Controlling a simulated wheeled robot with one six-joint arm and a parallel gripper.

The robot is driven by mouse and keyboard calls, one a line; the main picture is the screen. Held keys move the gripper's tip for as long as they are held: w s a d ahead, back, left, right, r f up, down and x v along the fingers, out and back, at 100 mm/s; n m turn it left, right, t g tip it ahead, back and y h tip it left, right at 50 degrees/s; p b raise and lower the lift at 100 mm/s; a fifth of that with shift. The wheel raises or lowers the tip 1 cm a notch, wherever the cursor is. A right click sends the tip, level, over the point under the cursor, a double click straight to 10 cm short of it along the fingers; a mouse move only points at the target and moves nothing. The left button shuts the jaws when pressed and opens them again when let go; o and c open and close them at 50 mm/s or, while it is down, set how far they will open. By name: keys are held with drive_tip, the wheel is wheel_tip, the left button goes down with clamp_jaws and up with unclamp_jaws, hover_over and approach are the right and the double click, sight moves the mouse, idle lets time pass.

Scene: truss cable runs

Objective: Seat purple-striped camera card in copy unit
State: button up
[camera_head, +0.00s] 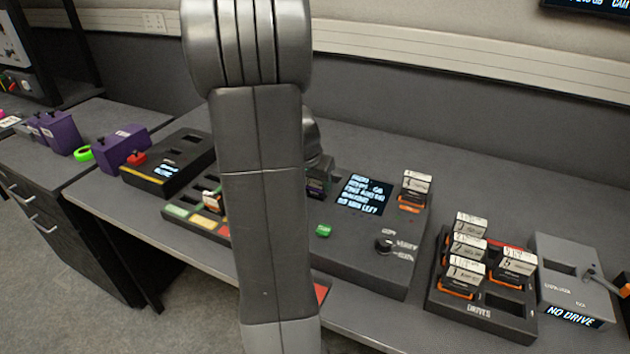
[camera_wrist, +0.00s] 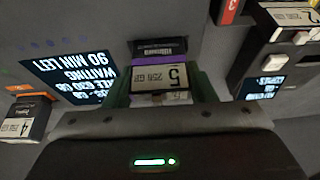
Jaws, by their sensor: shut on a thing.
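The purple-striped camera card (camera_wrist: 160,76), with a white label reading 5, is between the green-padded fingers of my gripper (camera_wrist: 161,90) in the wrist view. My gripper is shut on it. The card's purple end is at a dark slot in the copy unit (camera_head: 375,250); I cannot tell how far in it sits. The copy unit's screen (camera_head: 362,194) reads WAITING and 90 MIN LEFT in the wrist view. In the head view my arm hides most of the gripper and card.
Another card (camera_head: 415,185) with an orange stripe stands in the copy unit's right side. A drives rack (camera_head: 480,315) with several cards and a grey unit (camera_head: 572,290) reading NO DRIVE stand to the right. A black-and-yellow box (camera_head: 170,165) and purple cases (camera_head: 125,148) are at left.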

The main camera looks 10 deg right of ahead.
drive_tip(key=shift+f+b, duration=0.3)
drive_tip(key=shift+b, duration=0.05)
idle(0.3)
drive_tip(key=o, duration=1.4)
drive_tip(key=shift+r, duration=0.15)
drive_tip(key=shift+r+p, duration=2.55)
drive_tip(key=shift+r, duration=1.15)
drive_tip(key=shift+f, duration=0.15)
wheel_tip(320, 180, down, 8)
drive_tip(key=b, duration=0.5)
drive_tip(key=shift+r, duration=0.25)
